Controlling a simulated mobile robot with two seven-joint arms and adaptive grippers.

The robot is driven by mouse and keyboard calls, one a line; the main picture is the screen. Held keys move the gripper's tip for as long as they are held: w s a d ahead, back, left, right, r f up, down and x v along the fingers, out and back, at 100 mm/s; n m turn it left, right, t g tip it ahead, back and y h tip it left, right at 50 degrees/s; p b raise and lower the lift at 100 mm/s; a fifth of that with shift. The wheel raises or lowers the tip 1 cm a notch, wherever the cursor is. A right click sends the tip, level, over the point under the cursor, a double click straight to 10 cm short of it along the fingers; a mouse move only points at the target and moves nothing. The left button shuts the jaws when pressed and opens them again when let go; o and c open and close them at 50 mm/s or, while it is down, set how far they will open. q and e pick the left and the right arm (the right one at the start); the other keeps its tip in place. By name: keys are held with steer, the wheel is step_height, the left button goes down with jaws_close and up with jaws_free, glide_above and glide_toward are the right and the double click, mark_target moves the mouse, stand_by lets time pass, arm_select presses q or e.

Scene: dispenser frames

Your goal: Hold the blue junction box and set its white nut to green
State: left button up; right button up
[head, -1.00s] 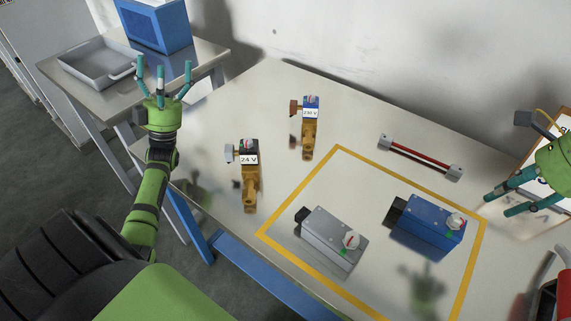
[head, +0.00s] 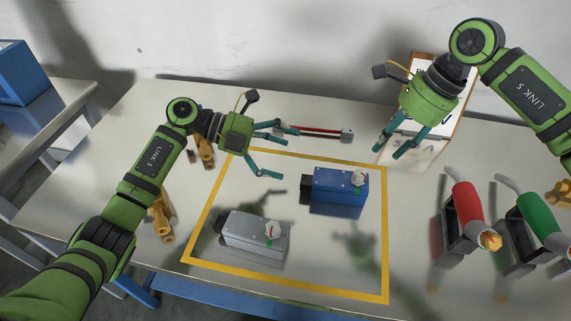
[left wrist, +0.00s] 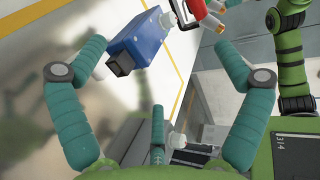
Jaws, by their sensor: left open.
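The blue junction box (head: 330,197) lies inside the yellow outlined area, with a black plug end on its left. Its white nut (head: 360,178) sits on top at the right end; the colour it points to is too small to tell. My left gripper (head: 287,152) is open and empty, above and left of the box, fingers pointing right. In the left wrist view the blue box (left wrist: 140,40) shows beyond and between the spread fingers, untouched. My right gripper (head: 389,155) is above and right of the box, its visible fingers apart and empty, pointing down-left.
A grey box (head: 245,232) with a similar nut lies front-left of the blue one. A red bar (head: 315,130) with grey ends lies behind the left fingers. Brass valves (head: 162,218) stand left, partly behind my arm. Red (head: 468,208) and green (head: 538,215) tools stand right.

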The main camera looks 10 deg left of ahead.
mark_target(309, 181)
arm_select(q)
steer(key=f, duration=0.1)
steer(key=f+y, duration=0.1)
steer(key=f, duration=0.1)
steer(key=d+f+g+y, duration=0.1)
steer(key=shift+s+f+m, duration=0.3)
steer(key=shift+f, duration=0.05)
steer(key=x, duration=0.6)
steer(key=shift+d+f, duration=0.25)
steer(key=shift+f, duration=0.05)
steer(key=c, duration=1.6)
steer(key=shift+s+f, duration=0.15)
steer(key=shift+f, duration=0.05)
